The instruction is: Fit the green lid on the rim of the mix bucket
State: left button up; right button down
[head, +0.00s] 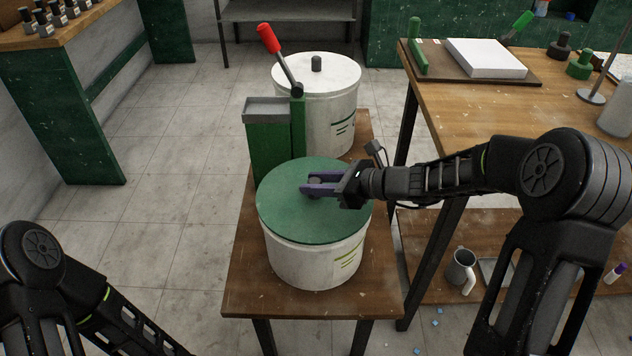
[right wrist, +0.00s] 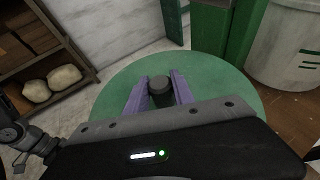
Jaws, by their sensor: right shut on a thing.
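The green lid (head: 285,218) lies over the top of the white mix bucket (head: 312,265) on the low wooden bench. It looks about level and covers the whole opening; I cannot tell whether its edge is fully down on the rim. My right gripper (head: 306,184) comes in from the right above the lid. In the right wrist view, its purple fingers (right wrist: 158,88) are shut on the lid's dark knob (right wrist: 160,92), with the lid's green disc (right wrist: 215,78) around them. My left arm shows at the lower left of the head view, its gripper out of frame.
Behind the bucket stand a green lever press (head: 270,140) with a red handle and another white bucket (head: 335,112) with a white lid. A wooden worktable (head: 470,105) stands at the right, with a mug (head: 461,268) on its lower shelf. Floor left of the bench is clear.

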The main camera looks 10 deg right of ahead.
jog(key=shift+f+b, duration=0.3)
jog(key=shift+f, duration=0.15)
jog(key=c, duration=1)
grip_release()
jog(key=v, duration=0.7)
jog(key=shift+s+d+r+p, duration=0.15)
jog(key=shift+s+d+p, duration=0.1)
jog(key=shift+p, duration=0.1)
